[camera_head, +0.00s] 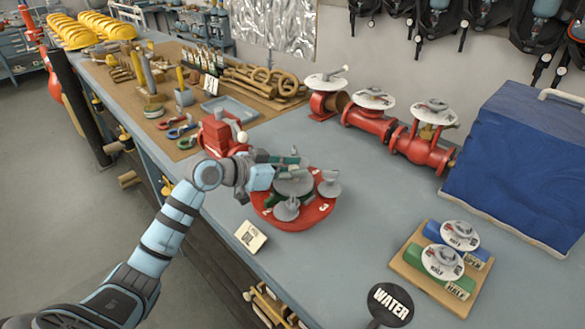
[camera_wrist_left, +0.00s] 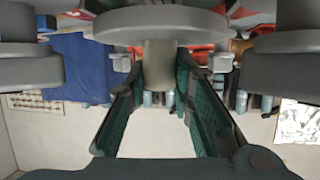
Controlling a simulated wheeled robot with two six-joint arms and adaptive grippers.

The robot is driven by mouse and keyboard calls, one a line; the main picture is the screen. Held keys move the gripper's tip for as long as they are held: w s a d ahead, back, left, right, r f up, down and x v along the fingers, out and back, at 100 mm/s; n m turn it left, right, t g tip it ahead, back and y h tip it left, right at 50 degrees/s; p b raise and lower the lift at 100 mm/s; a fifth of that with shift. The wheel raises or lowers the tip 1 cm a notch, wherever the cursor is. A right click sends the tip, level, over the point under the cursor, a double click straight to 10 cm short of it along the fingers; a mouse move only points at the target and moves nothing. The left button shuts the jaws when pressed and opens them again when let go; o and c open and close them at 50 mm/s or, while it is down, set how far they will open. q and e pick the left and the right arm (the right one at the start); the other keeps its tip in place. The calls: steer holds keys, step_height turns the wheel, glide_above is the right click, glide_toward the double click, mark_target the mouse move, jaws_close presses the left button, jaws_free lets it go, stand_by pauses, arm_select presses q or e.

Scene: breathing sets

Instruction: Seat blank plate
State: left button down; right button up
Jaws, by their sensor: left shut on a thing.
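My left gripper (camera_head: 288,161) is over a red round base (camera_head: 312,217) with white numbers on its rim. It is shut on the stem of a grey disc-shaped plate (camera_head: 293,184), which I take to be the blank plate. In the left wrist view, the green-padded fingers (camera_wrist_left: 158,88) flank the grey stem, with the wide disc (camera_wrist_left: 160,25) at its end. Two other grey pieces, a front one (camera_head: 287,209) and a right one (camera_head: 329,185), are at the base. Whether the held plate touches the base is unclear. My right gripper is out of view.
A small tag (camera_head: 250,237) lies in front of the base. Red pipework with valve discs (camera_head: 374,98) stands behind, and a blue covered box (camera_head: 520,165) at right. A wooden board (camera_head: 440,268) with labelled discs and a black WATER sign (camera_head: 390,305) are nearer. Tools crowd the left.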

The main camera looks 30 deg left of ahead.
arm_select(q)
steer(key=shift+f+b, duration=0.65)
steer(key=shift+f, duration=0.35)
steer(key=c, duration=1.3)
jaws_free()
steer(key=shift+d+r, duration=0.15)
steer(key=shift+d, duration=0.05)
steer(key=shift+s+a, duration=0.1)
steer(key=shift+s, duration=0.05)
steer(key=v, duration=0.7)
steer(key=shift+s+a, duration=0.1)
steer(key=shift+s, duration=0.25)
steer(key=shift+w+d, duration=0.25)
steer(key=shift+s+a, duration=0.1)
